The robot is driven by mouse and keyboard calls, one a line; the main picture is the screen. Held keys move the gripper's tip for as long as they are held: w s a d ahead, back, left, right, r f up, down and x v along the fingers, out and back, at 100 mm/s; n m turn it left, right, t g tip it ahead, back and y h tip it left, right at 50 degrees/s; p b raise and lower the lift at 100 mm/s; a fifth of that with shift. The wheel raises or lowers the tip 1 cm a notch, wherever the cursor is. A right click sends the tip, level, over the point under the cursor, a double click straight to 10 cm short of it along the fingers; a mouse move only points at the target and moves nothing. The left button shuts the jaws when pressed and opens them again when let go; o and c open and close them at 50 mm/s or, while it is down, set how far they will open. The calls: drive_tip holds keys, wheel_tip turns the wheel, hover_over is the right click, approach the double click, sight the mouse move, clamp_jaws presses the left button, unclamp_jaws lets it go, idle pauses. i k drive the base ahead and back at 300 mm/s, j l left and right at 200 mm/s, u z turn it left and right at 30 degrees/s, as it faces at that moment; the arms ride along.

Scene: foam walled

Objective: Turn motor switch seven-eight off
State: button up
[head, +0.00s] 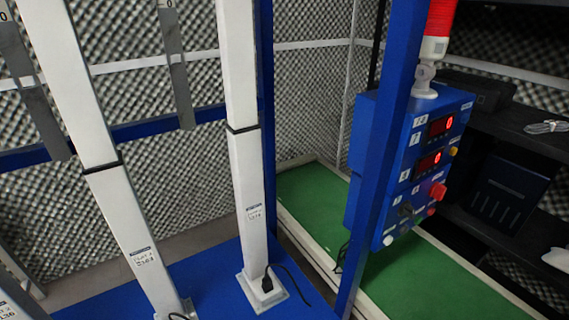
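A blue control box (413,165) is mounted beside a blue post at the right of the head view. Its face carries an upper red digital display (441,125) and a lower red digital display (430,161), both reading 0. My gripper is not in view.
A blue post (382,150) stands in front of the box's left side. White columns (243,130) rise from a blue base (225,285) at the left. A green surface (400,285) runs behind and below the box. Dark shelves (515,130) stand at the right.

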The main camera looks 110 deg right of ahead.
sight(437, 191)
drive_tip(key=z, duration=2.15)
drive_tip(key=k+l+z, duration=0.35)
drive_tip(key=l+z, duration=0.15)
drive_tip(key=k+l+z, duration=0.1)
drive_tip(key=l+z, duration=0.15)
drive_tip(key=l, duration=0.15)
drive_tip(key=k+l+z, duration=0.1)
drive_tip(key=l+z, duration=0.15)
drive_tip(key=l, duration=0.05)
